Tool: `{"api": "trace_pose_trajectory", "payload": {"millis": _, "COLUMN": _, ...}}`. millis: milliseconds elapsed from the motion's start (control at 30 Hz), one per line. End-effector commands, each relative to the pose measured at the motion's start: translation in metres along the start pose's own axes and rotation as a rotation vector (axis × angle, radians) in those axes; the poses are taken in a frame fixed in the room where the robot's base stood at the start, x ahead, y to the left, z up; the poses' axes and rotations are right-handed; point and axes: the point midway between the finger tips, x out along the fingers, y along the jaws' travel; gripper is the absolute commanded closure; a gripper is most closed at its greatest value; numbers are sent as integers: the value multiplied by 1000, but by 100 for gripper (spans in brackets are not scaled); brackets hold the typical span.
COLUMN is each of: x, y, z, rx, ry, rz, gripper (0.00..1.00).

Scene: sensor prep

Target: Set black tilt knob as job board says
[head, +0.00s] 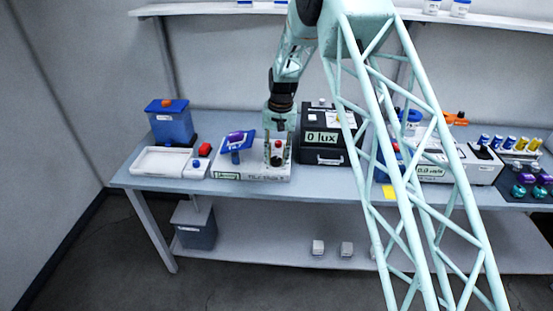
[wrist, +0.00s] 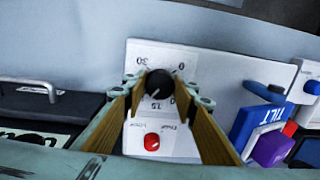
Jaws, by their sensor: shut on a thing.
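The black tilt knob (wrist: 158,84) sits on a white dial plate with printed marks 30, 15 and 0. A short pale mark shows on its lower edge, on the side of the 15. My gripper (wrist: 159,92) is shut on the knob, one finger on each side. In the head view my gripper (head: 278,150) is down at the right part of the white tilt stage base (head: 225,174), and the knob cannot be made out there. A blue tilt head (head: 247,145) labelled TILT carries a purple piece (head: 236,137). I cannot make out a job board.
A red button (wrist: 152,141) is close to the fingers on the same plate. A black box (head: 325,157) reading 0 lux stands right of the stage. A white tray (head: 160,161) and a red-topped button box (head: 204,150) are at the left. The bench front is clear.

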Motion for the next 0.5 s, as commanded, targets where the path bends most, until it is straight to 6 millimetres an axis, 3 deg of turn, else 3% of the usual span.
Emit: {"api": "trace_pose_trajectory", "payload": {"millis": 500, "x": 0, "y": -1, "z": 1, "rx": 371, "ry": 23, "rz": 0, "gripper": 84}}
